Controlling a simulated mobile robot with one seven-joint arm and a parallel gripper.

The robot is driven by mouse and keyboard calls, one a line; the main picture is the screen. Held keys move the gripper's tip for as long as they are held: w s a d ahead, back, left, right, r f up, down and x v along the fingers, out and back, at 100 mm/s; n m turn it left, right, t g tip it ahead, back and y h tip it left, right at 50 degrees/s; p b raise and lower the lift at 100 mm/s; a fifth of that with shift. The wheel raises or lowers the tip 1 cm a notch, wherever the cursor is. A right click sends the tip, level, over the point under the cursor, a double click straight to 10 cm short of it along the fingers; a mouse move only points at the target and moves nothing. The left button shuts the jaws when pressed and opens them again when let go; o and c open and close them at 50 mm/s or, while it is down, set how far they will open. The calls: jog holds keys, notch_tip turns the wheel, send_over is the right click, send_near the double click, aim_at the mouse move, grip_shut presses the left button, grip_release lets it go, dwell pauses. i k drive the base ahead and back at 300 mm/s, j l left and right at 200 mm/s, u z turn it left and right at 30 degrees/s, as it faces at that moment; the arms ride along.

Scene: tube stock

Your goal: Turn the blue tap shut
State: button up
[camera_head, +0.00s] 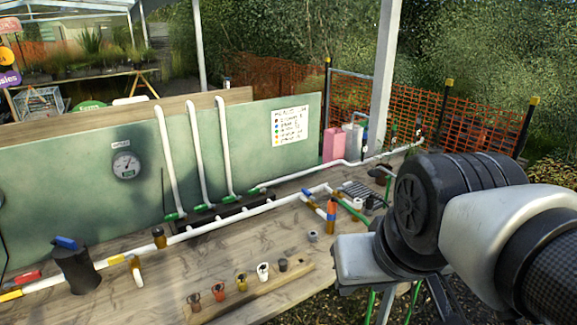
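A blue tap handle (65,242) sits on top of a dark cylindrical body (77,271) at the left front of the bench. The handle slants down to the right in the picture, at an angle to the white pipe running past the body. I cannot tell from here whether this tap is open or shut.
A white pipe (205,231) runs along the wooden bench (150,288), with three upright pipes behind it on a green panel (70,175). A gauge (126,164) hangs there. Several small coloured fittings (242,282) line the front edge. A red piece (26,277) lies far left.

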aim_at(305, 192)
jog(key=i+l+z, duration=0.1)
jog(key=i+l, duration=0.7)
jog(key=i, duration=0.15)
jog(key=j+u, duration=0.15)
jog(key=u, duration=0.3)
jog(key=i+l, duration=0.05)
